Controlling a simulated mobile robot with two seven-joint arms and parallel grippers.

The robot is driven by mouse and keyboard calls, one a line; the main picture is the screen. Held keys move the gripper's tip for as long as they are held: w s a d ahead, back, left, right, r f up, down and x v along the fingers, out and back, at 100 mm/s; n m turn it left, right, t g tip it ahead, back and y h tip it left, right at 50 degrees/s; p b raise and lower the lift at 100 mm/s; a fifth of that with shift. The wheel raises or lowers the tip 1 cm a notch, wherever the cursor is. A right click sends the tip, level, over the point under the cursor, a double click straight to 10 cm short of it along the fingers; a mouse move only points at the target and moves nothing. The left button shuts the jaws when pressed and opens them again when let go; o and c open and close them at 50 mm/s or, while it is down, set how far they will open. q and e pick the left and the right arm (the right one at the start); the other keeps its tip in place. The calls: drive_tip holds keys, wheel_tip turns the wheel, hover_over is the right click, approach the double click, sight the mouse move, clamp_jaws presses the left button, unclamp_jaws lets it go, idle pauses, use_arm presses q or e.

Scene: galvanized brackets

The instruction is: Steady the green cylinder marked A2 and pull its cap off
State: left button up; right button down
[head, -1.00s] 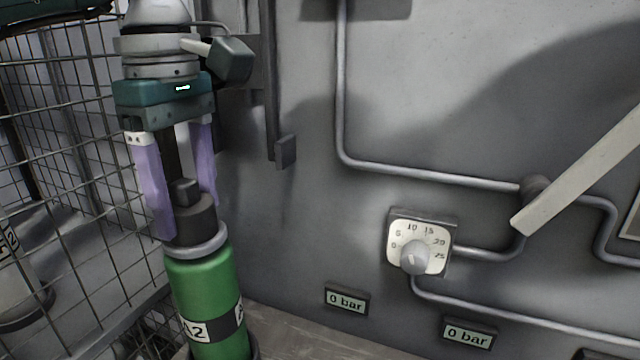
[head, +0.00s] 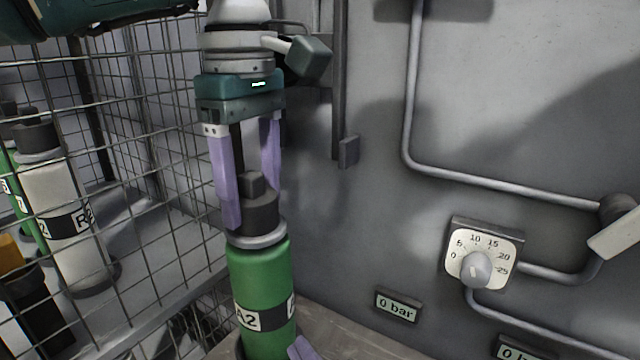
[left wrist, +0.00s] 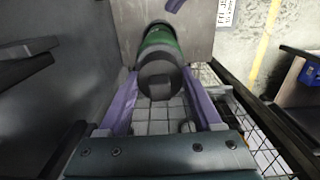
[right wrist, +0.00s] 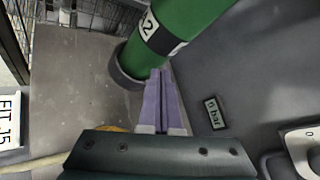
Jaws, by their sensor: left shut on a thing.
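The green cylinder marked A2 (head: 262,278) stands upright, with a grey collar and a black cap (head: 262,218) on top. The cap also shows in the left wrist view (left wrist: 158,78). My left gripper (head: 252,205) points down from above, its purple fingers on either side of the cap, shut on it. My right gripper (right wrist: 161,75) is shut and empty, its fingertips close beside the lower part of the cylinder (right wrist: 180,25). I cannot tell whether they touch it. In the head view only a bit of it shows at the bottom edge.
A wire cage (head: 150,130) stands to the left, with a white cylinder (head: 70,210) behind its mesh. On the grey wall to the right are a dial (head: 484,255), pipes and a "0 bar" display (head: 398,306). A narrow gap separates cylinder and wall.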

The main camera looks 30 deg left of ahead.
sight(250, 174)
drive_tip(key=shift+w+a, duration=0.25)
drive_tip(key=shift+a, duration=0.25)
drive_tip(key=shift+w+a, duration=0.2)
drive_tip(key=shift+a, duration=0.25)
use_arm(q)
drive_tip(key=shift+r, duration=0.15)
idle(2.2)
drive_tip(key=shift+r, duration=2.4)
